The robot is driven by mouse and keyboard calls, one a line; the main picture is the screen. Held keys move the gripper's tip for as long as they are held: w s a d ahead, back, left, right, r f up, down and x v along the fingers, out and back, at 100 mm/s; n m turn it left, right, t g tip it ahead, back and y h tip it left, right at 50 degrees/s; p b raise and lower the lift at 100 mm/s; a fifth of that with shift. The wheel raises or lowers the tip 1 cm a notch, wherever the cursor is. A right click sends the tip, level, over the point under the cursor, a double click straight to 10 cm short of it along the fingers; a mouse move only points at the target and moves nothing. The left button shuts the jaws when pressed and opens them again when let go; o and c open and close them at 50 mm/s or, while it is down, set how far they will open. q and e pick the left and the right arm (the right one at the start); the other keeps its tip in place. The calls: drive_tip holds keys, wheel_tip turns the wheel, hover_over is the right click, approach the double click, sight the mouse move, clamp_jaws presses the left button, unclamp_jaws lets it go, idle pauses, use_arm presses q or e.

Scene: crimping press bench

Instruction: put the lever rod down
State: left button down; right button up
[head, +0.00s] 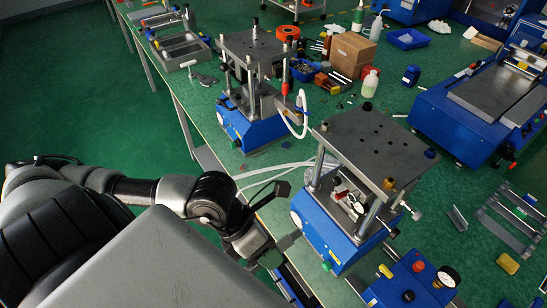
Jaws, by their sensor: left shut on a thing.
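My left gripper (286,243) reaches in from the left, low at the bench edge, just left of the near blue press (330,238). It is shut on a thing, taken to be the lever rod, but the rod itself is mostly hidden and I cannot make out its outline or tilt. A dark flat part sticks up beside my wrist, close to the white tubes. My right gripper is not in view.
A second blue press (247,128) stands farther back. A cardboard box (352,54), bottles and blue bins crowd the back. A large blue machine (480,105) stands at right. A gauge box (412,283) is in front. The green bench top between the presses and large machine is partly clear.

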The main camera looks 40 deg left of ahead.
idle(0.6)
use_arm(q)
drive_tip(key=shift+d+f, duration=0.15)
drive_tip(key=shift+f, duration=0.05)
drive_tip(key=w+d+f+m+g+y+b, duration=0.2)
drive_tip(key=d+f+m+g+y+b, duration=0.35)
drive_tip(key=m, duration=1.05)
drive_tip(key=w+a+m+y+b, duration=0.5)
drive_tip(key=w+a+m+y, duration=0.2)
drive_tip(key=m, duration=0.9)
drive_tip(key=shift+w+a+f+m+y, duration=0.2)
drive_tip(key=shift+w+a+m+y, duration=0.15)
drive_tip(key=shift+w, duration=0.85)
drive_tip(key=shift+t, duration=0.25)
drive_tip(key=shift+d, duration=0.1)
